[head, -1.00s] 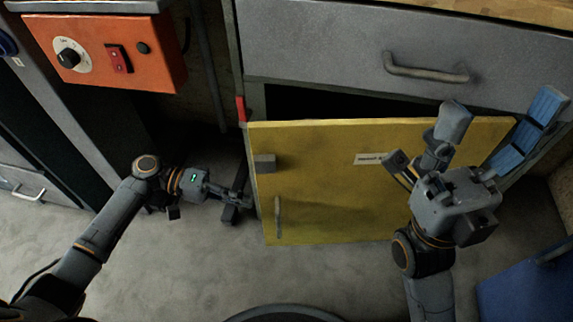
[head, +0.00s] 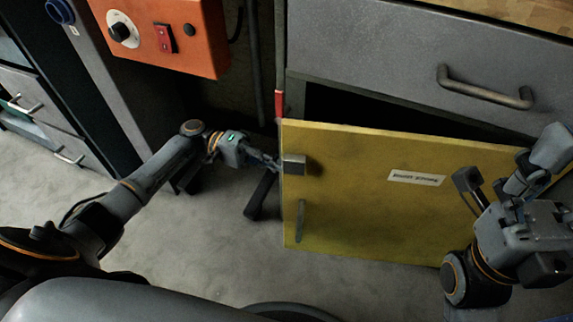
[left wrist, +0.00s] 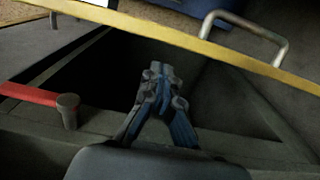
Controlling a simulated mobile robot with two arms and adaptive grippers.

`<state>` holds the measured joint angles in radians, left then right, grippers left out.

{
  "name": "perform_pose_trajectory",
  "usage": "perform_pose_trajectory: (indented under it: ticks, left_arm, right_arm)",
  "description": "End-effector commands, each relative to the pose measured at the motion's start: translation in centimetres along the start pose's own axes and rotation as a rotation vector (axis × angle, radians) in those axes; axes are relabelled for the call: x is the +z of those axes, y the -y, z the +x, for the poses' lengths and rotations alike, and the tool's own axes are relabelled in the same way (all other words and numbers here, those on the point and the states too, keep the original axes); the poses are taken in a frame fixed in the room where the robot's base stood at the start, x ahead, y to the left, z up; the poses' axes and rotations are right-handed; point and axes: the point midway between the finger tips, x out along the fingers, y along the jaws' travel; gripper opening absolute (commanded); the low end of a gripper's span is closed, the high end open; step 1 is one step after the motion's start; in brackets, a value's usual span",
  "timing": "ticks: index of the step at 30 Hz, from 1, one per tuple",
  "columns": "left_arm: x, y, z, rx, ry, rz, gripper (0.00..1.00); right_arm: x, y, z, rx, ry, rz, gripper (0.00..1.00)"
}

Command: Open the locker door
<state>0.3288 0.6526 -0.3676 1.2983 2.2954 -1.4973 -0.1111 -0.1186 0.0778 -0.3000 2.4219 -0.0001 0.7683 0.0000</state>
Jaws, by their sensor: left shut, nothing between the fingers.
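The yellow locker door (head: 370,200) stands ajar, with a dark gap between its top edge and the grey cabinet. It bears a small block, a vertical handle (head: 300,221) and a white label (head: 416,178). My left gripper (head: 274,163) is at the door's left edge, its tips partly hidden. In the left wrist view, my left gripper (left wrist: 161,88) is shut and empty, over the dark opening behind the door's yellow edge (left wrist: 200,43). The door handle shows beyond that edge. My right gripper (head: 492,190) is open in front of the door's right part, apparently holding nothing.
A grey drawer (head: 400,55) with a bar handle is above the door. An orange control box (head: 185,45) hangs at upper left. A red piece (head: 279,103) sits on the cabinet's left post. Bare floor (head: 225,260) lies in front of the door.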

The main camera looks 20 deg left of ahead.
Motion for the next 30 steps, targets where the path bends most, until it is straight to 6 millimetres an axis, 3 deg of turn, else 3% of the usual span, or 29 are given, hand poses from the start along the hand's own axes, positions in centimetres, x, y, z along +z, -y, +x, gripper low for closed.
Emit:
perform_pose_trajectory:
  ticks: [6, 12, 30]
  left_arm:
    - [0.1, 0.2, 4.2, 0.001, 0.003, 0.002, 0.00]
    - [0.0, 0.1, 6.9, 0.001, 0.001, 0.001, 0.00]
    - [0.1, -0.1, 7.9, 0.000, -0.007, -0.001, 0.00]
  right_arm:
    - [0.0, 0.1, 0.2, -0.010, -0.026, -0.003, 0.82]
    - [0.0, 0.1, 0.6, -0.018, -0.043, -0.006, 0.82]
    - [-0.1, 0.2, 1.1, -0.022, -0.051, -0.006, 0.82]
